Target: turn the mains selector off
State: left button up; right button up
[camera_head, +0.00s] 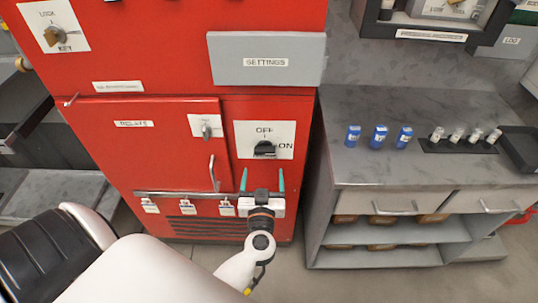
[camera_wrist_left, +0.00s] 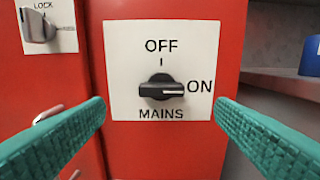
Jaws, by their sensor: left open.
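The mains selector (camera_head: 265,148) is a black knob on a white plate, low on the right of the red cabinet. In the left wrist view the knob (camera_wrist_left: 161,89) lies level, its white mark pointing right at ON; OFF is printed above it and MAINS below. My left gripper (camera_head: 262,180) is just below and in front of the plate, its teal fingers pointing at it. In the left wrist view the open fingers (camera_wrist_left: 160,122) stand wide on either side of the knob, apart from it and empty. My right gripper is not in view.
A relays door with a handle (camera_head: 213,172) and a lock knob (camera_head: 207,129) is left of the plate. A rail with hanging tags (camera_head: 190,195) runs below. A grey SETTINGS panel (camera_head: 267,60) is above. A grey bench (camera_head: 440,110) with blue items stands right.

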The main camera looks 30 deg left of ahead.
aim_at(265, 153)
pick_arm(q)
jog(key=x, duration=0.8)
jog(key=shift+w, duration=0.3)
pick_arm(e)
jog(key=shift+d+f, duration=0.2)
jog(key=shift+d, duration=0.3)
pick_arm(q)
jog(key=c, duration=1)
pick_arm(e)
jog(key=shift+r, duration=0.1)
